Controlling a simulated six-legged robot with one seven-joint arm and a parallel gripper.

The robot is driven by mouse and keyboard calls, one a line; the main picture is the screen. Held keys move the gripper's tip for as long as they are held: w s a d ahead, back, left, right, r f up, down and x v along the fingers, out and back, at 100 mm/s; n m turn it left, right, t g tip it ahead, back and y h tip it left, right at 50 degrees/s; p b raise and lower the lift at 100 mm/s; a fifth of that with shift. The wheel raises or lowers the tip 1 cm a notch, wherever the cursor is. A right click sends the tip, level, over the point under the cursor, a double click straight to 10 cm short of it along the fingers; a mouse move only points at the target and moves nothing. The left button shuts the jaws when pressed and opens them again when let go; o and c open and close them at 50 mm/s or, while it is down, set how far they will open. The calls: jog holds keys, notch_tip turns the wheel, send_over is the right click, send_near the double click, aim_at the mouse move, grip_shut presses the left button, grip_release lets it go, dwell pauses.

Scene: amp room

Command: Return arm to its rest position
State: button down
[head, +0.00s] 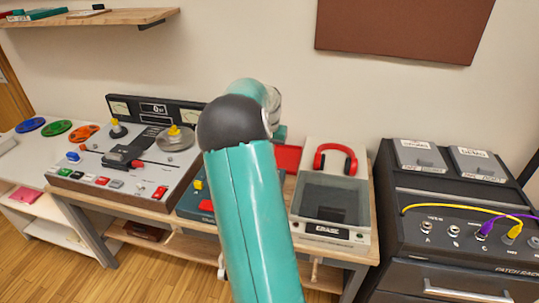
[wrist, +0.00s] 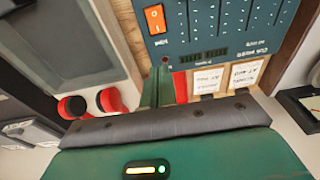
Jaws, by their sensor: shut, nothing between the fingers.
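In the head view my teal arm (head: 258,215) rises across the middle of the picture, with its dark rounded joint (head: 232,122) in front of the back wall. The arm hides my gripper there. In the wrist view my gripper (wrist: 160,85) shows as narrow green fingers beyond the dark padded edge of my green hand. It is shut and holds nothing. A blue-grey slider panel (wrist: 215,35) with an orange switch (wrist: 155,18) lies beyond it.
A reel tape deck (head: 125,160) stands left of my arm. A grey box (head: 330,205) with red headphones (head: 335,160) stands right of it, on the wooden bench. A black patch rack (head: 455,265) with cables is at far right. A wall shelf (head: 100,17) hangs upper left.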

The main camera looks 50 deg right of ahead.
dwell(0.4)
jog(key=a+r+n+t, duration=0.15)
jog(key=a+r, duration=0.25)
jog(key=a, duration=0.5)
jog(key=a+r+n+y, duration=0.1)
jog(key=a+r+n, duration=0.3)
jog(key=a, duration=0.6)
jog(key=a+r+n+t, duration=0.1)
jog(key=a+r, duration=0.4)
jog(key=a, duration=0.4)
jog(key=s+a+n+t, duration=0.1)
jog(key=s+a+n, duration=0.2)
jog(key=s+a, duration=0.4)
jog(key=s+a+n+t, duration=0.1)
jog(key=s+a+n, duration=0.3)
jog(key=a, duration=0.9)
jog(key=s, duration=0.2)
jog(key=shift+s+a+r, duration=0.3)
jog(key=shift+s+r, duration=0.05)
jog(key=shift+t, duration=0.25)
